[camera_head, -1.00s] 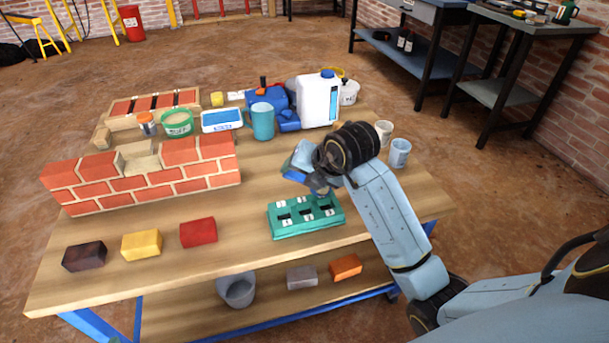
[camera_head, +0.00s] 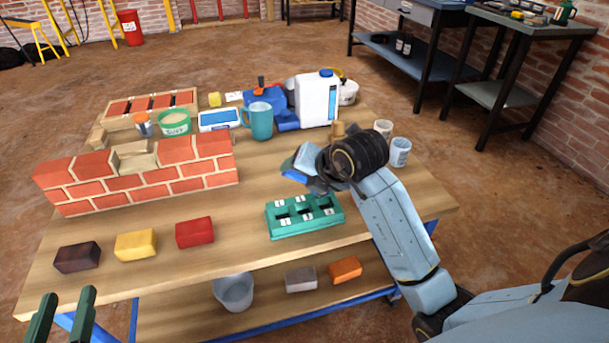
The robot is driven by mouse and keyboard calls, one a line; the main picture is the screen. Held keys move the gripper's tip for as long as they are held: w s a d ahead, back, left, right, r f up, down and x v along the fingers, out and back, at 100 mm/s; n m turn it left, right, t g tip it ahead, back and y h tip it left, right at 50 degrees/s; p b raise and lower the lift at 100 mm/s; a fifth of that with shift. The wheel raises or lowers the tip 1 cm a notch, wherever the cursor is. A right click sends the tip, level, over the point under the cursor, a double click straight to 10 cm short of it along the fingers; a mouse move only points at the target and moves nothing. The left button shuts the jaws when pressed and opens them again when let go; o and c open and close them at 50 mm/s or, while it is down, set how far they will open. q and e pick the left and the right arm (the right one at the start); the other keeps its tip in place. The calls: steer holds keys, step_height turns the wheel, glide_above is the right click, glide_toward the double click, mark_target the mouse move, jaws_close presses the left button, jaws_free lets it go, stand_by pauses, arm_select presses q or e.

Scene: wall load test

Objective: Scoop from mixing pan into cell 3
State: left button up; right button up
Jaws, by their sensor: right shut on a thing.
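The green tray (camera_head: 303,234) with several small numbered cells lies near the table's front edge; the labels are too small to read surely. My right gripper (camera_head: 308,176) is above and behind the tray, clear of it. It is shut on the scoop, mostly hidden by the gripper and wrist; a tan, handle-like piece (camera_head: 338,131) shows behind the wrist. I cannot tell whether the scoop is loaded. My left gripper (camera_head: 62,318) shows at the lower left with its two dark green fingers apart and empty. I cannot make out a mixing pan.
A brick wall (camera_head: 140,184) stands at left, with dark, yellow and red (camera_head: 194,232) bricks before it. A blue mug (camera_head: 258,120), white jug (camera_head: 317,98) and green-rimmed tub (camera_head: 174,122) stand behind. Two cups (camera_head: 400,151) are right of the wrist. A bucket (camera_head: 233,291) is below.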

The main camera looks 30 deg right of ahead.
steer(key=shift+s+t+b, duration=0.15)
steer(key=shift+t+b, duration=0.15)
steer(key=shift+b, duration=0.1)
steer(key=shift+s+t+b, duration=0.45)
steer(key=shift+t+b, duration=0.45)
steer(key=shift+b, duration=0.6)
arm_select(q)
steer(key=s+r+t+h, duration=0.2)
steer(key=s+r+t, duration=0.1)
steer(key=r+t, duration=0.4)
steer(key=shift+s+d+r+t+h, duration=0.2)
steer(key=shift+r+t+h, duration=0.15)
steer(key=shift+r, duration=0.6)
arm_select(e)
steer(key=shift+r, duration=0.15)
arm_select(q)
step_height(320, 180, up, 4)
steer(key=p, duration=0.4)
steer(key=shift+r, duration=0.15)
arm_select(e)
step_height(320, 180, up, 4)
steer(key=shift+f, duration=0.1)
